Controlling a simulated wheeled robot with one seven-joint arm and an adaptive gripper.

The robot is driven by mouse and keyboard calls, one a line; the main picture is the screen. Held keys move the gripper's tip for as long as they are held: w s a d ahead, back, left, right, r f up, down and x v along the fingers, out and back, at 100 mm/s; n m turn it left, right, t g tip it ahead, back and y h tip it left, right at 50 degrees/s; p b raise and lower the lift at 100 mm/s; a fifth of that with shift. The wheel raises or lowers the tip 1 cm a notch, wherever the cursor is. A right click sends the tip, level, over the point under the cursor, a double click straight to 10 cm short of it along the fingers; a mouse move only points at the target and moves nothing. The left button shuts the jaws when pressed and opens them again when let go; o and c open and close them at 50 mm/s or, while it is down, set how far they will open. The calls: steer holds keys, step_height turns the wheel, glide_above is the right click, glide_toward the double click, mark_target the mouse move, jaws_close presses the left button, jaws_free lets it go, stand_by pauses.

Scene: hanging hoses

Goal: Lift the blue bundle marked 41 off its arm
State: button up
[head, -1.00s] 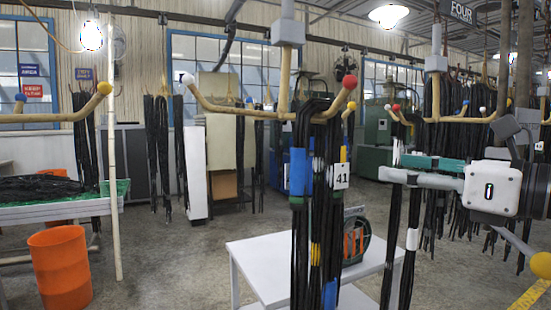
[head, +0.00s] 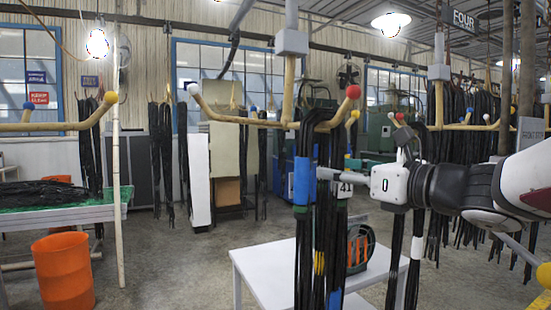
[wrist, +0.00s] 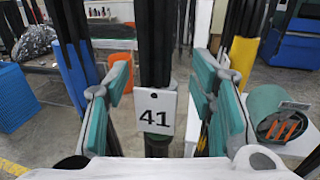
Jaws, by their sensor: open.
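The white tag reading 41 (wrist: 156,111) hangs on a black hose bundle (wrist: 156,45) in the middle of the wrist view. A dark green wrap shows below the tag. A blue sleeve (wrist: 76,70) is on hoses to its left, behind a finger; in the head view the blue sleeve (head: 304,180) is left of the partly covered tag (head: 346,180). The hoses hang from a wooden arm (head: 325,124) with a red ball end. My gripper (wrist: 161,82) is open, with teal-padded fingers on both sides of the tagged bundle, apart from it. In the head view my gripper (head: 352,172) reaches in from the right.
A yellow-sleeved bundle (wrist: 241,58) hangs close to the right finger. A white table (head: 265,262) stands below, with a round green-rimmed item (head: 360,248) on it. Orange bins (head: 63,272) and a green-topped table (head: 60,205) are at left. Other hoses hang behind.

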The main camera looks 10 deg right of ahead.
steer(key=shift+w+a, duration=0.25)
steer(key=shift+w, duration=0.1)
steer(key=shift+c, duration=0.2)
jaws_close()
steer(key=shift+r, duration=0.1)
